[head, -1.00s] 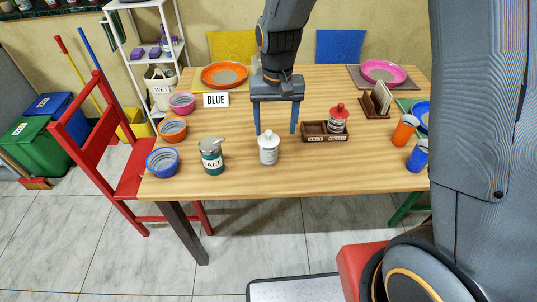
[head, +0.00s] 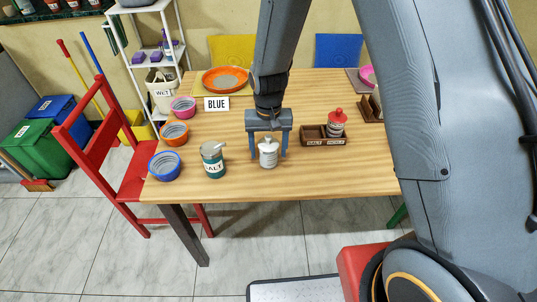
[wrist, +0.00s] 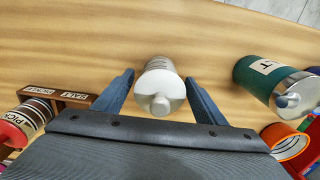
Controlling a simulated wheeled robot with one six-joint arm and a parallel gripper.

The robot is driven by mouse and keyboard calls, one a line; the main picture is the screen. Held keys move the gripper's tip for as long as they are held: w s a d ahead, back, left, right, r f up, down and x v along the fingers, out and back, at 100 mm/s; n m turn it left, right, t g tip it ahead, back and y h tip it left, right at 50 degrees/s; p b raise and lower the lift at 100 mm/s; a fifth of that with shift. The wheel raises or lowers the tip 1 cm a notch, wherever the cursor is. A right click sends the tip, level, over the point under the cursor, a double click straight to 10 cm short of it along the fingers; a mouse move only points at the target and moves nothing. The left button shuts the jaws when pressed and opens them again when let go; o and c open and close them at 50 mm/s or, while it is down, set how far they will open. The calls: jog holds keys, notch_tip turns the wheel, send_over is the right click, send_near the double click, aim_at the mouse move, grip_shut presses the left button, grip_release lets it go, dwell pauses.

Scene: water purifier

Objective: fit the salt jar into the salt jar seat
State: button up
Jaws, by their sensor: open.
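A white jar (head: 268,158) with a knobbed lid, shaped like the red-lidded jar, stands upright near the table's front edge; I take it as the salt jar, though I cannot read its label. It also shows in the wrist view (wrist: 158,88). My gripper (head: 268,156) is open around it, one finger on each side; in the wrist view (wrist: 160,80) gaps show between jar and fingers. The salt jar seat (head: 312,133) is the empty left compartment, marked SALT, of a brown wooden holder to the right.
The red-lidded jar (head: 336,124) occupies the holder's right compartment. A teal canister (head: 213,162) labelled SALT stands left of the white jar. Blue (head: 165,166), orange (head: 174,134) and pink (head: 183,107) bowls line the left edge. A BLUE sign (head: 216,103) stands behind.

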jog(key=c, duration=1.6)
jog(key=shift+r, duration=0.2)
